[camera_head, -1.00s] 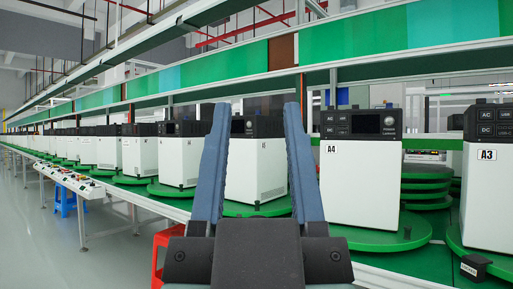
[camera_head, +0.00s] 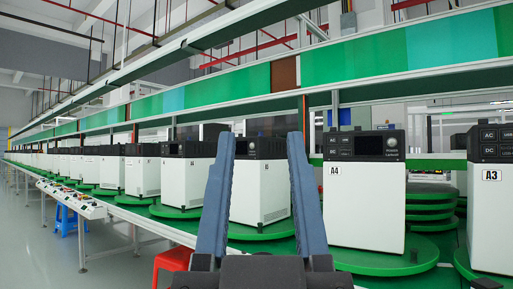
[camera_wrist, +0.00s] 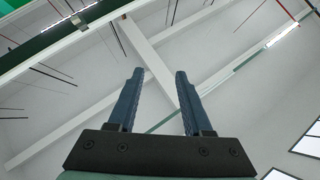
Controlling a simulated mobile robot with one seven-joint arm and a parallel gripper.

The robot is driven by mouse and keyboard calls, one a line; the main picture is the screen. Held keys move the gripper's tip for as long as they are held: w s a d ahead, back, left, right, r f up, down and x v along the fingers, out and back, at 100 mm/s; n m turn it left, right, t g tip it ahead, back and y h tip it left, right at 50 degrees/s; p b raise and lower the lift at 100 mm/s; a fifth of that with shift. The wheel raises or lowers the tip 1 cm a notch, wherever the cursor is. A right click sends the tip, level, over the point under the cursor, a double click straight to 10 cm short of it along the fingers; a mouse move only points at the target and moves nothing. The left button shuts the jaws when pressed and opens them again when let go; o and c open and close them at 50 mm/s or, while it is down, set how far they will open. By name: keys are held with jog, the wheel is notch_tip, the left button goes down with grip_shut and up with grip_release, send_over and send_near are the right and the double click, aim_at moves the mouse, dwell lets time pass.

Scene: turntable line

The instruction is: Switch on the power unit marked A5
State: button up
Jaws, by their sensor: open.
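My gripper (camera_head: 260,135) is open and empty, with its two blue fingers pointing up in the head view. In the wrist view it is also open (camera_wrist: 160,72), with only the ceiling beyond it. Between and behind the fingers stands a white power unit (camera_head: 260,190) with a black top panel, just left of the unit marked A4 (camera_head: 362,205). Its small label is too unclear to read, so I cannot tell whether it is A5. The fingers partly cover its sides. No gap or contact with it can be judged.
The unit marked A3 (camera_head: 490,220) stands at the right edge. Several more units recede to the left along the line, on green round turntables (camera_head: 385,258). A shelf (camera_head: 400,93) runs above. A control panel (camera_head: 75,202) and a red stool (camera_head: 175,260) are at the left.

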grip_shut()
dwell(1.6)
